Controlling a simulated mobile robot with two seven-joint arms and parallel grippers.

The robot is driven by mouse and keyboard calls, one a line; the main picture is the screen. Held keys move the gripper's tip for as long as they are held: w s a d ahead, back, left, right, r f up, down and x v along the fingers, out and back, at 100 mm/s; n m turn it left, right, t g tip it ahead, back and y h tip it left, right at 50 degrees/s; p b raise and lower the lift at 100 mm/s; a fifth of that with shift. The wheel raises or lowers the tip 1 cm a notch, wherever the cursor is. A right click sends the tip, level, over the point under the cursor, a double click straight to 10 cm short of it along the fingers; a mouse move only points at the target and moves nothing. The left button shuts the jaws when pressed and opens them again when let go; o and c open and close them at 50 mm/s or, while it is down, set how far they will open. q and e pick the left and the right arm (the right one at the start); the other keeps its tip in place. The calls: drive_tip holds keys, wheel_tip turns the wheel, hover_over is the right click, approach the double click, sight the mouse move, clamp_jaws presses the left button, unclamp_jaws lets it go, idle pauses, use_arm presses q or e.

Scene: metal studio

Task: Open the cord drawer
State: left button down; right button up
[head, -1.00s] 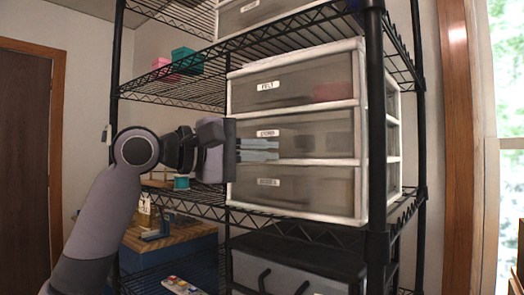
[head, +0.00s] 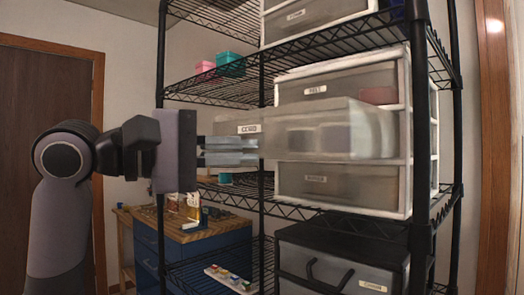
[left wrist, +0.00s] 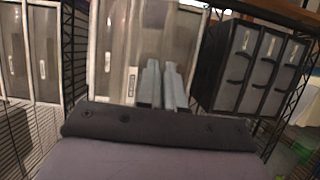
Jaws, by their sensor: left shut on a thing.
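The cord drawer (head: 325,135) is the middle, translucent drawer of a white-framed three-drawer unit (head: 404,75) on the wire shelf. It stands well out of the frame toward the left, and its white label (head: 249,128) reads like "CORD". My left gripper (head: 256,150) is shut on the front of this drawer, just below the label. The exact part between the fingertips is hidden. In the left wrist view the grey fingers (left wrist: 162,88) reach the drawer front (left wrist: 150,45) beside its label. My right gripper is not in view.
The drawers above (head: 340,88) and below (head: 340,185) sit shut in the unit. A black rack post (head: 419,150) stands in front at the right. A blue cabinet with a wooden top (head: 200,237) is behind.

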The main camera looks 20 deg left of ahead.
use_arm(q)
drive_tip(key=shift+s+a, duration=0.25)
drive_tip(key=shift+s, duration=0.35)
drive_tip(key=shift+s+a, duration=0.2)
drive_tip(key=shift+s, duration=0.35)
drive_tip(key=c, duration=1.3)
unclamp_jaws()
drive_tip(key=shift+o, duration=0.2)
drive_tip(key=v, duration=0.7)
drive_tip(key=shift+b, duration=0.4)
drive_tip(key=shift+a, duration=0.1)
